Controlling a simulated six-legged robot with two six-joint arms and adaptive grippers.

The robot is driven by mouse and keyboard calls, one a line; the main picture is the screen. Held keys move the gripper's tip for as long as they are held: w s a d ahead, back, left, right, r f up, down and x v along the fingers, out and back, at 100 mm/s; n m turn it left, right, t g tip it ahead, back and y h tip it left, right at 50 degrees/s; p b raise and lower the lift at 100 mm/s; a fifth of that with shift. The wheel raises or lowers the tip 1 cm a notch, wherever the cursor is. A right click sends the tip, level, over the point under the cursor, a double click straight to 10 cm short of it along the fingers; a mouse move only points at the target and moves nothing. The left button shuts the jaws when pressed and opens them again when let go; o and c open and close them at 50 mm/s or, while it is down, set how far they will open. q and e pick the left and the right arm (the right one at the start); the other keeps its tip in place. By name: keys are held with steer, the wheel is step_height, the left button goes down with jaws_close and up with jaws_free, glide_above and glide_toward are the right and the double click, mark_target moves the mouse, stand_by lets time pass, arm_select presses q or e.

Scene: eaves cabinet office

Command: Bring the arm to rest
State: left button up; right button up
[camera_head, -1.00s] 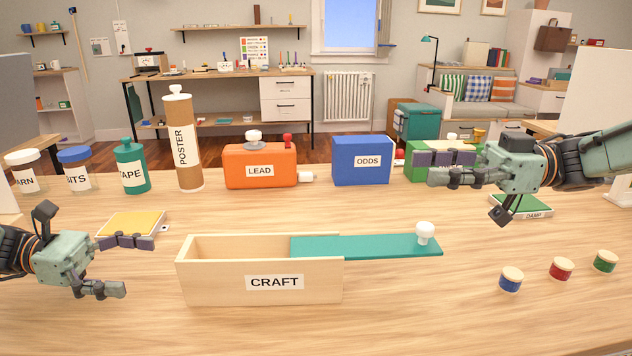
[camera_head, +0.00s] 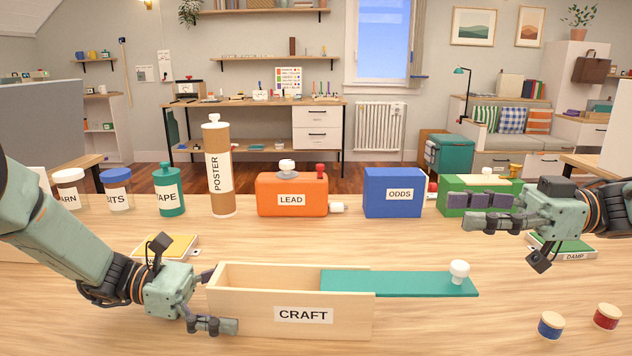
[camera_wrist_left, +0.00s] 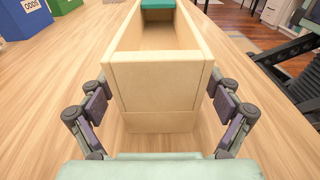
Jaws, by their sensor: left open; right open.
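My left gripper (camera_head: 217,300) is open at the left end of the wooden CRAFT box (camera_head: 245,313). In the left wrist view, its fingers (camera_wrist_left: 160,122) stand on either side of the box's end wall (camera_wrist_left: 158,90), with gaps between them and the wood. The teal lid (camera_head: 405,283) with a white knob (camera_head: 459,271) is slid out to the right, so the left part of the box is open. The visible inside looks empty. My right gripper (camera_head: 484,212) is open and empty, above the table in front of the green box (camera_head: 465,188).
Behind stand the poster tube (camera_head: 219,175), the orange LEAD box (camera_head: 292,195), the blue ODDS box (camera_head: 393,192) and several jars. A yellow pad (camera_head: 176,245) lies behind my left gripper. Blue (camera_head: 551,325) and red (camera_head: 606,316) spools sit front right. The table right of CRAFT is mostly clear.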

mark_target(464, 264)
arm_select(q)
steer(key=shift+a, duration=0.15)
arm_select(e)
step_height(464, 264, down, 4)
steer(key=shift+a+r, duration=0.1)
steer(key=shift+f, duration=0.4)
